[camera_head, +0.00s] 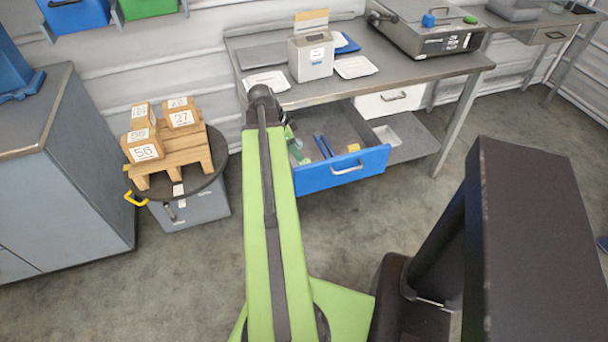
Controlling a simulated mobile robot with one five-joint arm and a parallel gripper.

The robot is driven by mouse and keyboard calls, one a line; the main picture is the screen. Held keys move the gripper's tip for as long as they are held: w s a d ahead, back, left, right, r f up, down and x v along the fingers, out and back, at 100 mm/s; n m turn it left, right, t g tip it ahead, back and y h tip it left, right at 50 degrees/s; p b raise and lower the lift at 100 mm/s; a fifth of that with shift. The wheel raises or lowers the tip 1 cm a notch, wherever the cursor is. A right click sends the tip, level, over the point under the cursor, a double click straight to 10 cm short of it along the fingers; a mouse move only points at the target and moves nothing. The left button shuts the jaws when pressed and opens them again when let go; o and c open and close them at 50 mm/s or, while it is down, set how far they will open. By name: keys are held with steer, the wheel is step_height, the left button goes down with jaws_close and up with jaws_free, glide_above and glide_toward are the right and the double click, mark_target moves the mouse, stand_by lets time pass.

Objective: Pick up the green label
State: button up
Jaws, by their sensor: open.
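An open blue drawer (362,167) sticks out under the workbench, right of my green arm. Small green pieces (297,151) lie at the left inside the drawer, close to the edge of my arm. One of them may be the green label, but they are too small and partly covered to tell. My arm reaches forward from the bottom of the head view to a dark joint in front of the bench. My gripper's fingers do not show; the arm hides whatever lies behind it.
The drawer also holds blue sticks (323,146) and a small yellow item (353,148). The workbench (420,75) carries a grey box (311,56), white trays (356,67) and a metal machine (425,27). Numbered boxes (145,151) sit on a wooden pallet (175,158) at left. Open floor lies between.

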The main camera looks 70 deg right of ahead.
mark_target(304, 162)
steer(key=shift+b+x, duration=0.35)
steer(key=shift+x, duration=0.75)
steer(key=shift+w, duration=0.1)
steer(key=b+x, duration=0.4)
steer(key=x, duration=0.1)
steer(key=shift+f+b, duration=0.15)
steer(key=shift+b, duration=0.25)
steer(key=shift+r, duration=0.2)
jaws_close()
